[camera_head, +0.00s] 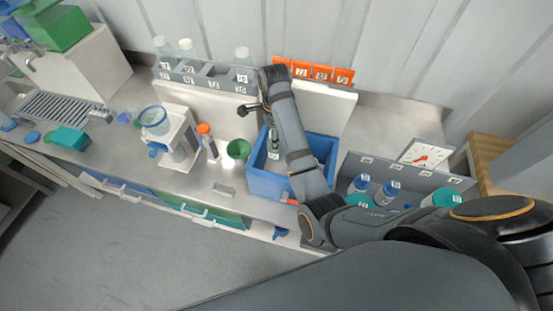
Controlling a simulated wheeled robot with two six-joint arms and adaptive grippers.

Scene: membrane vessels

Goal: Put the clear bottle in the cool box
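The blue open box (268,187), which I take to be the cool box, stands on the bench right of centre. A clear bottle with a white label (273,152) shows inside its left part; my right arm hides much of the box. Other clear bottles stand in the grey rack at the back: one at its right end (243,57) and two at its left (187,48). My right gripper (256,112) is above the box's back left corner. One finger is spread out to the left, apart from any bottle; the other is mostly hidden. My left gripper is out of view.
A green cup (238,149), an orange-capped tube (208,143) and a white device (177,143) stand left of the box. Orange numbered holders (321,72) are behind. Blue-capped bottles (386,190) stand in a grey rack at right.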

